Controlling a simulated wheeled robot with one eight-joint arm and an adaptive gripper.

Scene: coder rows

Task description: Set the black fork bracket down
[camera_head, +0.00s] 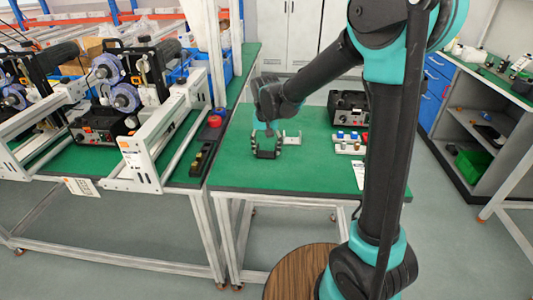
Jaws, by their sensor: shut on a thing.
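The black fork bracket (266,154) is a small dark shape at the end of my arm, over the green table (310,182). My gripper (266,145) points down and is shut on the bracket. At this size I cannot tell whether the bracket touches the table top or hangs just above it. The fingers and the bracket are both dark, so the line between them is hard to see.
A pale bracket-like part (291,138) stands just right of my gripper. Further right are a white tray with small blue and light parts (349,142) and a black box (349,108). Bare green table lies in front. A machine bench (130,100) stands left.

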